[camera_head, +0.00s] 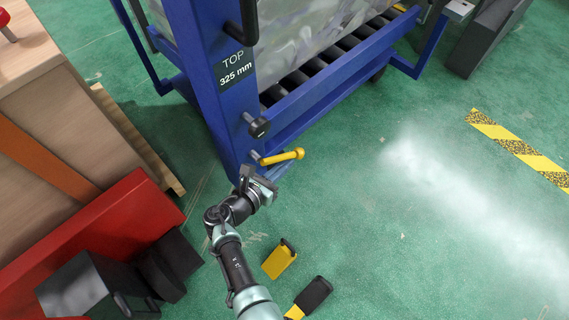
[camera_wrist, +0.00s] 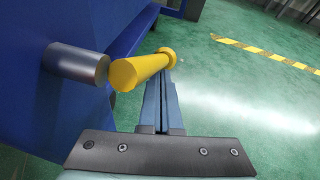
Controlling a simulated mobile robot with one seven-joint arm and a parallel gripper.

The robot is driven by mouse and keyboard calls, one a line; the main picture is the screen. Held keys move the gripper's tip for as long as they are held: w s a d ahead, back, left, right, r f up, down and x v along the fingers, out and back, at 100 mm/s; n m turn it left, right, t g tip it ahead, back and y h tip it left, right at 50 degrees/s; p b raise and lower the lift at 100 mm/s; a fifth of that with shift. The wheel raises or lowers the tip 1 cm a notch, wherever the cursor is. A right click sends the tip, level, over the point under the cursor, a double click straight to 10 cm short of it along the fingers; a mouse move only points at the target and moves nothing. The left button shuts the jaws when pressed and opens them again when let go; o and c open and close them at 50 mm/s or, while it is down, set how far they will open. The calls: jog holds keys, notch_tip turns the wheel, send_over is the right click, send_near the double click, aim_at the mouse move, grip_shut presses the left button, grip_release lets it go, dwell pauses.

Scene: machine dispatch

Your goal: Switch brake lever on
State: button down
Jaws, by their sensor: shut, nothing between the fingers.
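The yellow brake lever (camera_head: 282,156) sticks out to the right from the lower part of the blue frame post. In the wrist view the lever (camera_wrist: 142,70) sits beside the end of a grey metal shaft (camera_wrist: 76,64). My gripper (camera_head: 262,178) is just below the lever in the head view. In the wrist view its closed fingers (camera_wrist: 162,90) reach up to the underside of the lever. They hold nothing. I cannot tell whether they touch the lever.
The blue machine frame (camera_head: 222,100) has a black knob (camera_head: 259,127) above the lever. A wooden crate (camera_head: 60,110) and a red block (camera_head: 95,240) stand at left.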

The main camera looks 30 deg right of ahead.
jog(key=shift+w, duration=0.1)
jog(key=s+a+f, duration=0.2)
jog(key=s+a, duration=0.1)
jog(key=a, duration=0.2)
jog(key=s+a+f, duration=0.2)
jog(key=a+f, duration=0.1)
jog(key=a, duration=0.2)
jog(key=shift+s+a+f, duration=0.25)
jog(key=shift+s+f, duration=0.1)
jog(key=shift+s, duration=0.05)
